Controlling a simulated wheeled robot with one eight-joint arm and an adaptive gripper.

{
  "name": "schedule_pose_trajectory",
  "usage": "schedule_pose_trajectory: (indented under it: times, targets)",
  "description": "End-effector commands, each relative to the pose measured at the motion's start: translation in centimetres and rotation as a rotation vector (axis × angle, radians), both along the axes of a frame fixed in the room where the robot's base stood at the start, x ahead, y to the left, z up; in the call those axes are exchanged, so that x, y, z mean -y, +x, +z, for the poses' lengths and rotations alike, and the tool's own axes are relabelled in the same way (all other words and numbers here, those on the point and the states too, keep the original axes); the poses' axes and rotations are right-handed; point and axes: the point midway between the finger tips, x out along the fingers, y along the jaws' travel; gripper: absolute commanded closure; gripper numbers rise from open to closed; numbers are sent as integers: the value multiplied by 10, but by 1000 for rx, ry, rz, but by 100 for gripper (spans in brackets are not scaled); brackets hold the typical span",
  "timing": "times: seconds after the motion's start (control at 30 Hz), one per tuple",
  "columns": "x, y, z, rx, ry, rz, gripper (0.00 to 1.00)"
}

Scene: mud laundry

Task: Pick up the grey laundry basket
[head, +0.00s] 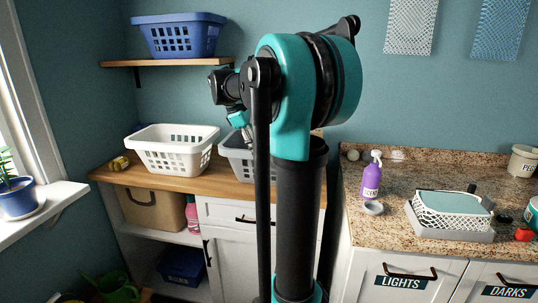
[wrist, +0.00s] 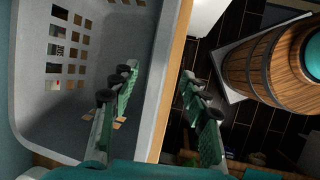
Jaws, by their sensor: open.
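The grey laundry basket (head: 236,148) stands on the wooden counter, right of a white basket and partly hidden behind my arm in the head view. In the wrist view the grey basket (wrist: 42,103) fills the left side, with rows of square holes in its wall. My gripper (wrist: 160,85) is open there. One finger shows over the basket's inside and the other beyond its right rim, with the rim between them in the picture. I cannot tell whether the fingers touch it. In the head view the fingertips are mostly hidden.
The white basket (head: 172,150) stands close to the left on the wooden counter (head: 205,184). A blue basket (head: 178,36) sits on a shelf above. A purple bottle (head: 371,180) stands on the granite counter at right. The wrist view shows a wooden barrel (wrist: 262,65) below.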

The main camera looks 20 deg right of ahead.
Motion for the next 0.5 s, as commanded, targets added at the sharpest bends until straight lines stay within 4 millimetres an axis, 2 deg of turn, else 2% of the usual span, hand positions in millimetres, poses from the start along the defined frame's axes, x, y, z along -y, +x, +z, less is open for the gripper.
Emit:
schedule_pose_trajectory:
  times: [0.23, 0.5]
  targets:
    - [14, 1, -32, -1, 0, -2, 54]
    - [18, 1, -41, 0, 0, 0, 54]
